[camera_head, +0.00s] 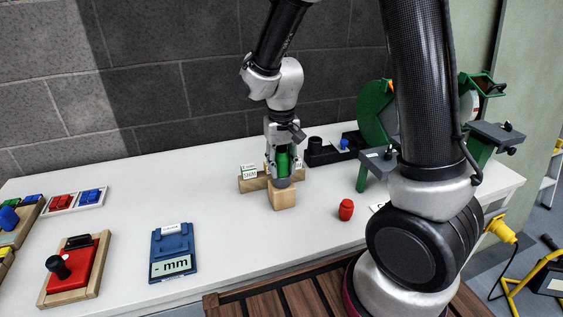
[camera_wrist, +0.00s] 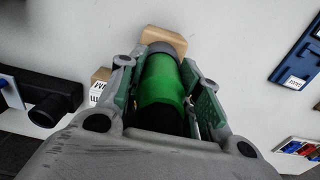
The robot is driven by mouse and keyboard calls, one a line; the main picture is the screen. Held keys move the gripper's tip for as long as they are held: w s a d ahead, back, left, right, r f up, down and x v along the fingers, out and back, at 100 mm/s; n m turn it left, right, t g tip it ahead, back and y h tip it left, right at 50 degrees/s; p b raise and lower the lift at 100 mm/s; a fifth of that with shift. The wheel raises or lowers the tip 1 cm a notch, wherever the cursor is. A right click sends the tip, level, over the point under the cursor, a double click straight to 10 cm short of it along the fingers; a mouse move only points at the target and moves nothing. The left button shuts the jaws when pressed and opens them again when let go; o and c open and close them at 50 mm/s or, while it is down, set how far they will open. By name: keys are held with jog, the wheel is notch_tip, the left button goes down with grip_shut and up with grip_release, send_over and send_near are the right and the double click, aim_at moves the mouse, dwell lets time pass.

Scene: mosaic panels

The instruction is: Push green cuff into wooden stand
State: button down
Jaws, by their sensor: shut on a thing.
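The green cuff (camera_wrist: 162,90) is a green cylinder with a grey end, held between the fingers of my gripper (camera_wrist: 165,75) in the wrist view. In the head view the cuff (camera_head: 282,163) stands upright in my gripper (camera_head: 283,170), which points down. The wooden stand (camera_head: 284,197) is a small light wood block on the white table, directly below the cuff in the picture. In the wrist view the stand (camera_wrist: 163,40) lies just beyond the cuff's grey end. I cannot tell whether the cuff touches the stand.
Wooden label blocks (camera_head: 252,180) stand close behind the stand. A red cylinder (camera_head: 346,209) is to the right, a green grinder machine (camera_head: 372,112) at the back right. A blue gauge (camera_head: 173,252) and a red panel (camera_head: 75,268) lie at left. The table between is clear.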

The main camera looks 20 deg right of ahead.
jog(key=shift+f, duration=0.1)
jog(key=c, duration=0.9)
grip_release()
notch_tip(320, 180, up, 12)
jog(key=s+d+r+t, duration=0.1)
jog(key=s+d+r, duration=0.1)
jog(key=s+d, duration=0.3)
jog(key=s+d+r+t, duration=0.2)
jog(key=s+d+r, duration=0.1)
jog(key=s+d, duration=0.2)
jog(key=s+d+r+t, duration=0.1)
jog(key=s+d+r, duration=0.2)
jog(key=s, duration=0.6)
jog(key=shift+d, duration=0.95)
